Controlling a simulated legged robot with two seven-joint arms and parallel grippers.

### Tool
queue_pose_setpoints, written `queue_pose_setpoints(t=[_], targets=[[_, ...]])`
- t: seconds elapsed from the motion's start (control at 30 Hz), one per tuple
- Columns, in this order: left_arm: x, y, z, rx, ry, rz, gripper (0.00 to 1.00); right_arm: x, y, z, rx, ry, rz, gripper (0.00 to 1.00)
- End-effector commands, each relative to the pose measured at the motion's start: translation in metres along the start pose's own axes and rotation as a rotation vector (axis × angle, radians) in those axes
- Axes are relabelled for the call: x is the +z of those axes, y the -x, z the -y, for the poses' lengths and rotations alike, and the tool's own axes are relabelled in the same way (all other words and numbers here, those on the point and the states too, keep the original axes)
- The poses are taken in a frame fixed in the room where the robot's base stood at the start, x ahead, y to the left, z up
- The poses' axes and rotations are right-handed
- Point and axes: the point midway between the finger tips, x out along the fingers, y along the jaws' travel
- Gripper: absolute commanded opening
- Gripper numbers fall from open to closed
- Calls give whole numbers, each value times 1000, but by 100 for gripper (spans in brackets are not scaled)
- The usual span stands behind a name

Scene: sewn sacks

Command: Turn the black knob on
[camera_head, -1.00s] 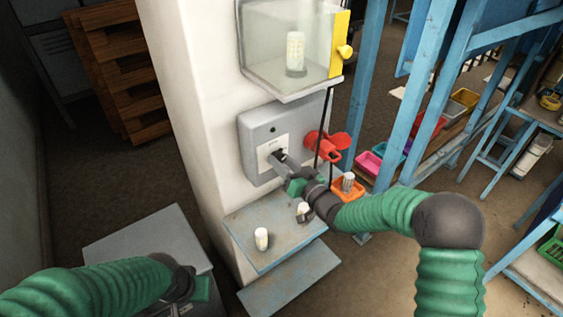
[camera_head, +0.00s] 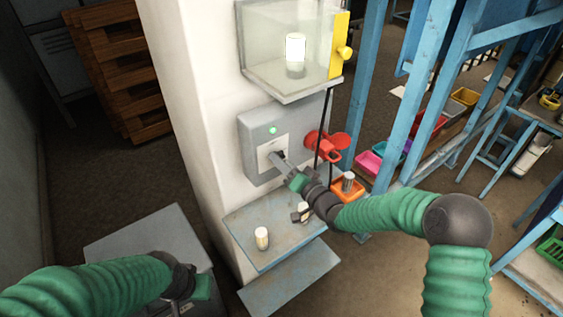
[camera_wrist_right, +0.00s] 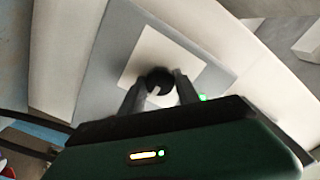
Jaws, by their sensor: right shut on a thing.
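The black knob (camera_wrist_right: 158,80) sits on a white plate (camera_wrist_right: 146,50) on the front of a grey box (camera_head: 252,150) fixed to the white pillar. My right gripper (camera_wrist_right: 159,88) is shut on the knob, with one finger on each side of it. In the head view my right gripper (camera_head: 281,162) hides most of the knob. A green light (camera_head: 273,130) on the box is lit, and it also shows in the wrist view (camera_wrist_right: 202,97). The bulb (camera_head: 296,50) in the clear case above glows white. My left gripper (camera_head: 186,288) is low at the left, its fingers unclear.
A red lockout piece (camera_head: 327,143) sticks out at the box's right side. A yellow panel with a knob (camera_head: 341,48) edges the clear case. A blue-grey shelf (camera_head: 275,235) below carries a small white bulb (camera_head: 262,238). Blue frames (camera_head: 425,110) stand at the right.

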Motion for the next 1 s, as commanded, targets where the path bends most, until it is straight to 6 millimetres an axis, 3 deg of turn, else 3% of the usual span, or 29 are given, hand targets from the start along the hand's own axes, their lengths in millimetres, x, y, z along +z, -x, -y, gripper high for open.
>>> queue_pose_setpoints(t=[0.17,0.2,0.37,0.73,0.87,1.0], targets=[[0,-1,0,0,0,0,0,7,2,-5,11,-4,14,0],[0,-1,0,0,0,0,0,7,2,-5,11,-4,14,39],[0,-1,0,0,0,0,0,5,2,-4,9,-2,10,59],[0,-2,0,0,0,0,0,2,7,-2,5,1,4,59],[2,-7,0,0,0,0,0,2,31,-4,7,2,3,59],[3,-13,0,0,0,0,0,2,72,-5,9,1,4,59]])
